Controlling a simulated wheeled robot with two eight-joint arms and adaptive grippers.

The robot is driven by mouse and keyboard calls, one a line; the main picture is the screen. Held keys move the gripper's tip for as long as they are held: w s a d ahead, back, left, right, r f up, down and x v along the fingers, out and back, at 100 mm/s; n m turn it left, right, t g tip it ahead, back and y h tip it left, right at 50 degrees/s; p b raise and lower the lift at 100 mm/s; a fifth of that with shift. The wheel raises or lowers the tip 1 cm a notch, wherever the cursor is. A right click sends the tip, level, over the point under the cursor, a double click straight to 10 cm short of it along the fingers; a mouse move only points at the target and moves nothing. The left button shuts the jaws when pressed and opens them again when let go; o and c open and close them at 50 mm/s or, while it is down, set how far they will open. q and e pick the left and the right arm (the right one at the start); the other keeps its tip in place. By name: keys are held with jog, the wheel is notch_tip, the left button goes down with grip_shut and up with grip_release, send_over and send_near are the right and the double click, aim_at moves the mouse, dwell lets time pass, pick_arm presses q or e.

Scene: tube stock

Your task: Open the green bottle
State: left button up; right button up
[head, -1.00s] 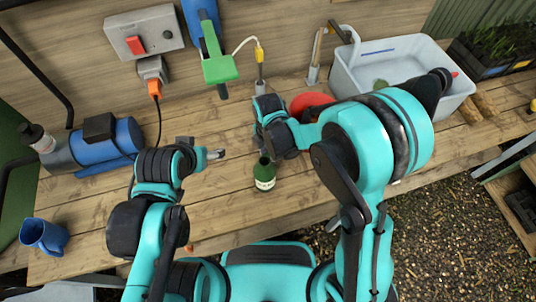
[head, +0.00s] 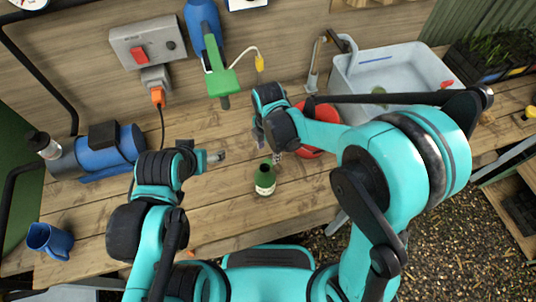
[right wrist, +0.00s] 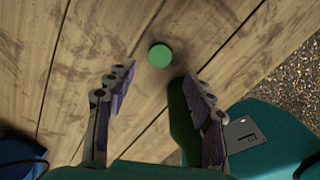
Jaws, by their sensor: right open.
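The green bottle (head: 265,181) stands upright on the wooden bench (head: 225,205), with a pale label on its front. Its round green top (right wrist: 159,55) shows in the right wrist view, just beyond the gap between the fingertips. My right gripper (head: 268,147) is open and empty, fingers pointing down, above and slightly behind the bottle; it also shows in the right wrist view (right wrist: 159,76). No contact with the bottle shows. My left gripper (head: 207,157) is left of the bottle, apart from it. Its finger spacing is unclear.
A red round bowl (head: 316,151) sits close to the right gripper. A grey sink (head: 350,82) and tap are behind it. The bench around the bottle is clear.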

jog(key=s+d+r+m+t+p, duration=0.1)
jog(key=s+d+r+m+t, duration=0.25)
jog(key=d+r+m, duration=0.75)
jog(key=s+d+r+m+t, duration=0.2)
jog(key=s+d+m, duration=0.3)
jog(key=m, duration=1)
jog(key=shift+s+d+r+t+b, duration=0.4)
jog(key=shift+d+t, duration=0.45)
jog(key=shift+d, duration=0.4)
jog(key=shift+f, duration=0.1)
